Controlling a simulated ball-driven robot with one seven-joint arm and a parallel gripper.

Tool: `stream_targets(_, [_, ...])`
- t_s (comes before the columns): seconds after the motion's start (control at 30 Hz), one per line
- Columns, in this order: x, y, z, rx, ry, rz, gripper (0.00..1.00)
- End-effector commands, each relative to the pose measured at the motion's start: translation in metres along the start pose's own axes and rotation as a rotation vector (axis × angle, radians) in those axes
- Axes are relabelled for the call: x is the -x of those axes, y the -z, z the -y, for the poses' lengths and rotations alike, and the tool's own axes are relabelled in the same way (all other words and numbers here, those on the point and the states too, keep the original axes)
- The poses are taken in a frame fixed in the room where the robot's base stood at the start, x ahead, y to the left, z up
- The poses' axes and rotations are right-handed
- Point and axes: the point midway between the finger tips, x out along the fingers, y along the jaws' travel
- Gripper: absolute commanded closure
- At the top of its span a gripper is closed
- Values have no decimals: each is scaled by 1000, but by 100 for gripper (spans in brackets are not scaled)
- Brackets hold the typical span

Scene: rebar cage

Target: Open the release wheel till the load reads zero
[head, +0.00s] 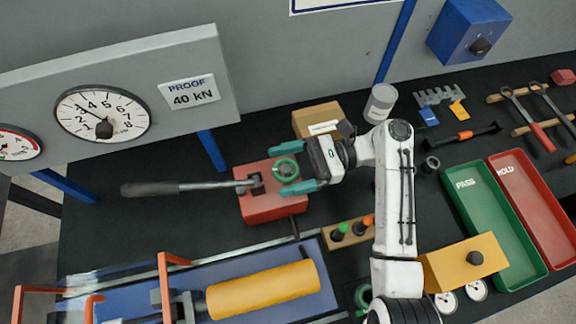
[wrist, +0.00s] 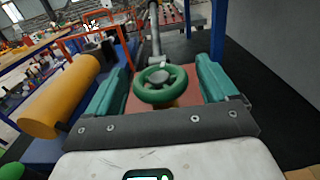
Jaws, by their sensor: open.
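The green release wheel (head: 287,169) sits on the red pump block (head: 272,204), which has a long lever handle (head: 165,187) to its left. My gripper (head: 297,170) is open, with its teal fingers one on each side of the wheel. In the wrist view, the wheel (wrist: 161,86) lies between the two fingers, with a gap showing on both sides. The large round gauge (head: 103,114) on the grey panel has its thin needle pointing to the upper left, near the 3; the exact reading is hard to tell.
An orange cylinder (head: 262,290) lies on the blue bench at the front. A cardboard box (head: 316,119) and grey can (head: 380,103) stand behind my gripper. Green (head: 492,226) and red (head: 532,212) trays lie at right. A small rack with coloured-top items (head: 348,232) is near the block.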

Motion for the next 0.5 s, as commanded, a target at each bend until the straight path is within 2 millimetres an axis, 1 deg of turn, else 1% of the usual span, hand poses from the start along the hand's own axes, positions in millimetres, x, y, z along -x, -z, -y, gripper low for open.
stream_targets(0.17, [0, 0, 0, 0, 0, 0, 14])
stream_targets(0.5, [0, 0, 0, 0, 0, 0, 46])
